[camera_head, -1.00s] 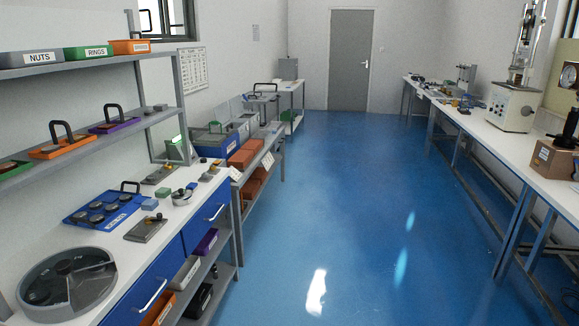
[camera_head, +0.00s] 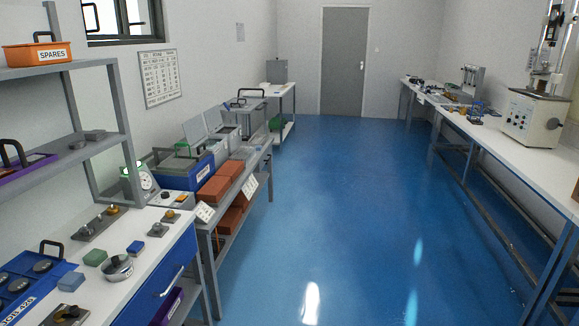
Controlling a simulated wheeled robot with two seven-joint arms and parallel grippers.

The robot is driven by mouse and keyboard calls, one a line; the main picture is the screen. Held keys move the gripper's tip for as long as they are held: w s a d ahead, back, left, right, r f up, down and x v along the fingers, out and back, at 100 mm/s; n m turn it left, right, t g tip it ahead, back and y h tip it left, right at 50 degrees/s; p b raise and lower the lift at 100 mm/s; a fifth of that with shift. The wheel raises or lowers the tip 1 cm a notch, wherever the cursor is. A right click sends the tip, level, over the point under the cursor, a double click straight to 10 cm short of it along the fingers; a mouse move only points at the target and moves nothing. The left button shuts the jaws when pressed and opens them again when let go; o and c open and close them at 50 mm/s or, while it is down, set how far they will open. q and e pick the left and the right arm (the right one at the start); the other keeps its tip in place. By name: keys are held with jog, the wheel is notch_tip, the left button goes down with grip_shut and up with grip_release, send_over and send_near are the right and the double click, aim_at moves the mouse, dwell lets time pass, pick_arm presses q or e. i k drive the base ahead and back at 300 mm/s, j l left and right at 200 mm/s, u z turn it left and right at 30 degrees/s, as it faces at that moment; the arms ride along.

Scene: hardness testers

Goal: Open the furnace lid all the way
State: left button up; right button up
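I cannot tell for sure which thing is the furnace. A grey box with a dark handle on top (camera_head: 246,108) stands on the left-hand bench toward the back, and its lid looks shut. Nearer, a blue box with a grey top and a dark handle (camera_head: 186,165) stands on the same bench. Between them are grey boxes with raised lids (camera_head: 214,122). A grey upright box (camera_head: 277,71) sits on the far table by the back wall. Neither of my grippers is in view.
The blue floor (camera_head: 345,220) is clear down the aisle to the grey door (camera_head: 344,62). A white bench with drawers (camera_head: 140,255) and shelving run along the left. A long white table (camera_head: 500,145) with a testing machine (camera_head: 535,115) runs along the right.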

aim_at(183, 163)
jog(key=i, duration=0.95)
jog(key=i+u, duration=0.1)
jog(key=i, duration=0.85)
jog(key=i+l, duration=0.15)
jog(key=i, duration=0.85)
jog(key=i+l+u, duration=0.15)
jog(key=i+u, duration=0.2)
jog(key=i, duration=0.15)
jog(key=i+l+u, duration=0.3)
jog(key=i, duration=0.2)
